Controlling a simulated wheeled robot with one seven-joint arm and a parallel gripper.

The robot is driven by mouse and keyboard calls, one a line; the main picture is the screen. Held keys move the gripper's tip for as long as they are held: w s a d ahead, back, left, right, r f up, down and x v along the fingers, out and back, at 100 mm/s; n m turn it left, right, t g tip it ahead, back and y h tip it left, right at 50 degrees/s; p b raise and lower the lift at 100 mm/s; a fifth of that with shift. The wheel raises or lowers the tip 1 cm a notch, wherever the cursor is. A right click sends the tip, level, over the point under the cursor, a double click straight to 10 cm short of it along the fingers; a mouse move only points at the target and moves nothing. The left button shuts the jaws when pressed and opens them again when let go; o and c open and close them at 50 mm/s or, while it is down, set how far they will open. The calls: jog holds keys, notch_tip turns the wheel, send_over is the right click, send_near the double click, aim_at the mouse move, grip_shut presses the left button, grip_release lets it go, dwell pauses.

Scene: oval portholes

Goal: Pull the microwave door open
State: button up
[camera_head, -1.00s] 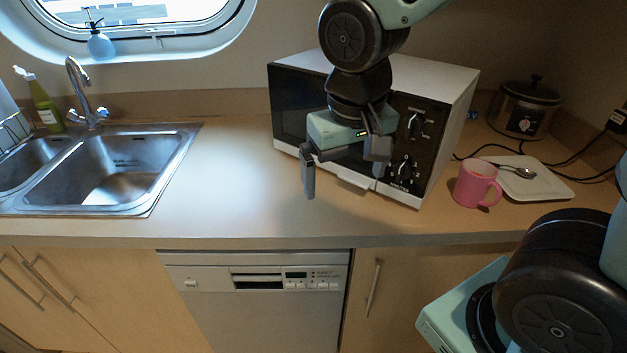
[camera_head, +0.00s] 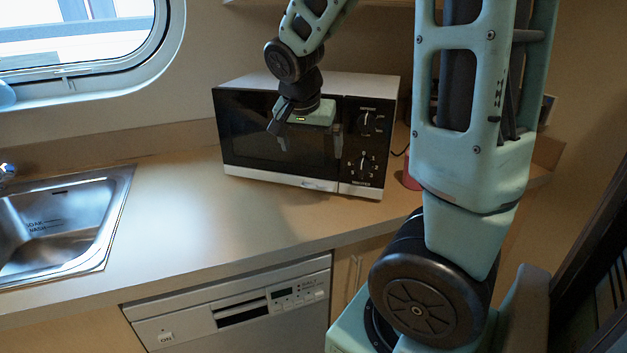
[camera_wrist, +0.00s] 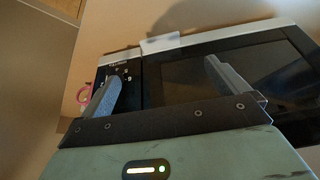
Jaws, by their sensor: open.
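The microwave (camera_head: 300,187) stands on the counter with its dark glass door (camera_head: 245,130) shut and its control panel (camera_head: 364,145) with knobs on the right. A light tab (camera_head: 318,185) juts from the lower front edge; the tab also shows in the wrist view (camera_wrist: 160,43). My gripper (camera_head: 308,138) is in front of the door, near the panel side, with fingers apart and nothing between them. In the wrist view my gripper (camera_wrist: 163,72) has one finger over the panel and the other over the door glass. I cannot tell whether either finger touches the front.
A pink mug (camera_head: 409,176) is mostly hidden behind my arm, right of the microwave. The counter (camera_head: 190,210) left of the microwave is clear up to the steel sink (camera_head: 60,235). A dishwasher (camera_head: 240,320) is below the counter edge.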

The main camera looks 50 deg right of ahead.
aim_at(317, 184)
jog(key=x, duration=1.2)
jog(key=shift+f, duration=0.15)
